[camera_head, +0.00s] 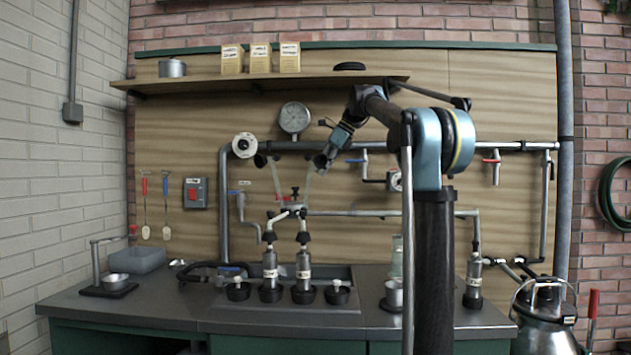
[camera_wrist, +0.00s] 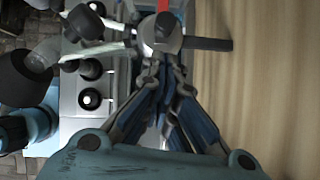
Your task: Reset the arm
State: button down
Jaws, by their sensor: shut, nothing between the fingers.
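My arm reaches left from its shoulder in the head view and bends down in front of the wooden back panel (camera_head: 390,240). My gripper (camera_head: 320,160) hangs in front of the horizontal pipe (camera_head: 345,146), below the shelf. In the wrist view my gripper (camera_wrist: 158,72) is shut, its blue-padded fingers drawn together with nothing between them. The tips are close to a steel fitting (camera_wrist: 158,36) with a red handle (camera_wrist: 162,8); I cannot tell whether they touch it.
A round gauge (camera_head: 294,117) is left of my gripper. Steel cylinders (camera_head: 304,265) stand on the counter (camera_head: 150,305) below. A milk can (camera_head: 545,325) stands at the right.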

jog(key=shift+d+r, duration=0.25)
jog(key=shift+r, duration=0.05)
jog(key=s+d+f+n+h, duration=0.2)
jog(key=s+d+f+n, duration=0.3)
jog(key=s+f, duration=0.7)
jog(key=s+d+f+n+h, duration=0.2)
jog(key=s+d+f+n, duration=0.3)
jog(key=s+f, duration=0.7)
jog(key=s+d+f+n+h, duration=0.1)
jog(key=s+d+f+n, duration=0.5)
jog(key=s+f, duration=0.6)
jog(key=shift+s+f+n+g+h, duration=0.15)
jog(key=shift+s+f+h, duration=0.05)
jog(key=shift+f, duration=0.8)
jog(key=shift+s+f+n+g+h, duration=0.15)
jog(key=shift+s+f+h, duration=0.05)
jog(key=shift+f, duration=0.75)
jog(key=s+d+f+n, duration=0.1)
jog(key=f+n, duration=0.1)
jog(key=f, duration=0.3)
jog(key=s+d+f+n+t, duration=0.1)
jog(key=d+f, duration=0.1)
jog(key=f, duration=0.4)
jog(key=shift+s+d+f+n+t+h, duration=0.3)
jog(key=shift+s+n, duration=0.1)
